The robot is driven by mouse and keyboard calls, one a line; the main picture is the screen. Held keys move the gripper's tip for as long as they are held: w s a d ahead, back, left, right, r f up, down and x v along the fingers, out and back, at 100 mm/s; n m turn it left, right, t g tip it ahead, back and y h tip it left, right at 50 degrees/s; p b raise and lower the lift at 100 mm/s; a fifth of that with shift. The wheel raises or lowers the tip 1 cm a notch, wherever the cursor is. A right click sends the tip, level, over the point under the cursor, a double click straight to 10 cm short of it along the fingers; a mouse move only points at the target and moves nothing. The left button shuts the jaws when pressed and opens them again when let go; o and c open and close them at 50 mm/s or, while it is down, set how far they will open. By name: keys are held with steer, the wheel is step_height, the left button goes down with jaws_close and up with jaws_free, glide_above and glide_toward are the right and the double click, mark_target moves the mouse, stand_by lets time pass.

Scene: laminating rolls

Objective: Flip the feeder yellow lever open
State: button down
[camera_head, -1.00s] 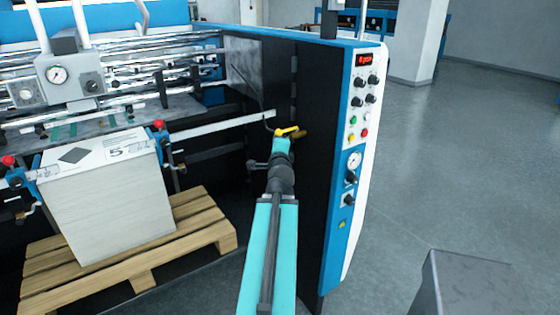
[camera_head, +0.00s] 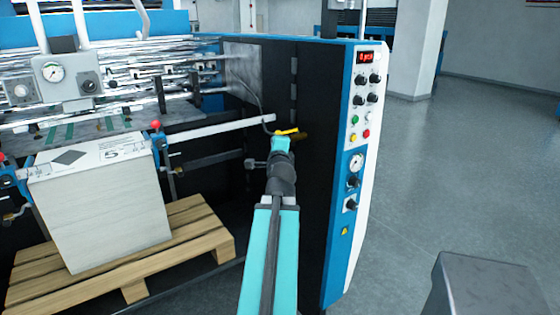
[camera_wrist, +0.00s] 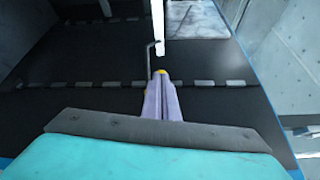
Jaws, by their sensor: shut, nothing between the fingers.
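The yellow lever (camera_head: 287,131) sits on the dark inner side of the feeder, just beyond the end of my arm in the head view. In the wrist view a small bit of yellow (camera_wrist: 161,72) shows at the tips of my gripper (camera_wrist: 162,84). The fingers are together with nothing between them, and their tips are at or very near the lever; contact cannot be told. The rest of the lever is hidden behind the fingers in the wrist view. In the head view my arm's end hides the fingers.
A white bar (camera_head: 222,127) and a thin bent cable (camera_head: 258,103) lie close to the lever. The control panel (camera_head: 360,150) stands to the right. A paper stack (camera_head: 105,210) on a pallet (camera_head: 190,245) stands at left. Open floor lies at far right.

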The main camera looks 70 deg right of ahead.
steer(key=shift+s+a+f+b, duration=0.15)
steer(key=shift+s+a+b, duration=0.25)
steer(key=shift+b, duration=2.25)
steer(key=a+b, duration=0.1)
steer(key=b, duration=0.3)
steer(key=shift+s, duration=0.4)
steer(key=b+v, duration=0.1)
steer(key=v, duration=0.2)
steer(key=shift+s+b, duration=0.1)
steer(key=shift+b, duration=0.3)
steer(key=shift+b+v, duration=2.25)
steer(key=shift+b, duration=0.85)
